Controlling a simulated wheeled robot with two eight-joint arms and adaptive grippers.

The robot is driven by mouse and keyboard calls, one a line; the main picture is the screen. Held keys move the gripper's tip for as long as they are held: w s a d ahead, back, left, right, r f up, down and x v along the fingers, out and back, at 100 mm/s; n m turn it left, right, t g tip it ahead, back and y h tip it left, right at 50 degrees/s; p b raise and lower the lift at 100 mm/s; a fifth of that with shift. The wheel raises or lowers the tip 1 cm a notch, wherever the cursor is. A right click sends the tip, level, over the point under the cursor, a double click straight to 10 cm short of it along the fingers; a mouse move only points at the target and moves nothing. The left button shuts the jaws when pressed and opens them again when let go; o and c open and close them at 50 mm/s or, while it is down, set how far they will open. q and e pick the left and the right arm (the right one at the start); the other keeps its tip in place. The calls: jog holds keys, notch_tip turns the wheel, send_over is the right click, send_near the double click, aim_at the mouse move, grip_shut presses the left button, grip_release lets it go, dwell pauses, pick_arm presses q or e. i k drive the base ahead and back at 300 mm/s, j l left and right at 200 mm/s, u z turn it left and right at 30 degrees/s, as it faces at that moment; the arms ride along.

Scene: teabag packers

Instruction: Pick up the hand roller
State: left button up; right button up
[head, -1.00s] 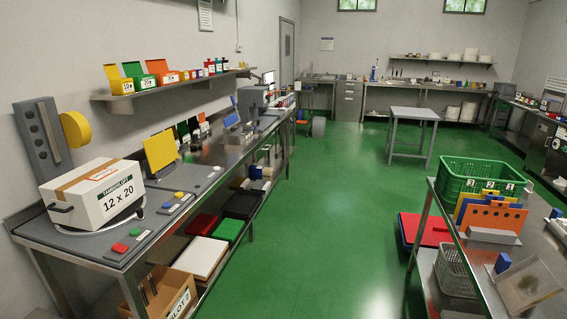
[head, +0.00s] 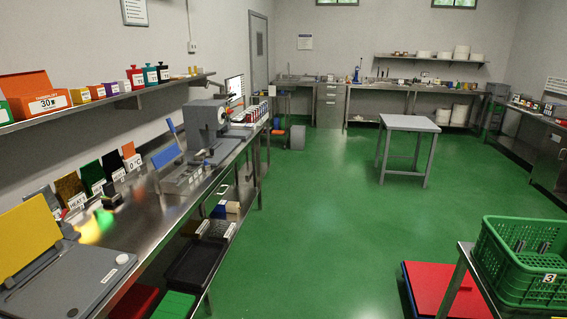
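I cannot make out a hand roller for certain in the head view. Small items on the left steel bench (head: 137,222) and on the far counter are too small or too dark to name surely. A small dark object (head: 108,196) lies on the left bench in front of a row of coloured upright panels; I cannot tell what it is. Neither of my grippers is in view.
A grey machine (head: 207,120) and a yellow-lidded device (head: 30,238) stand on the left bench. A grey table (head: 409,123) stands ahead. A green crate (head: 500,262) and a red slab (head: 437,290) are at the lower right. The green floor (head: 320,220) between is clear.

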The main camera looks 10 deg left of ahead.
aim_at(111, 195)
jog(key=i+u, duration=0.45)
jog(key=i+l+u, duration=0.4)
jog(key=i, duration=0.15)
jog(key=i+l+u, duration=0.3)
jog(key=i+u, duration=0.15)
jog(key=i, duration=0.05)
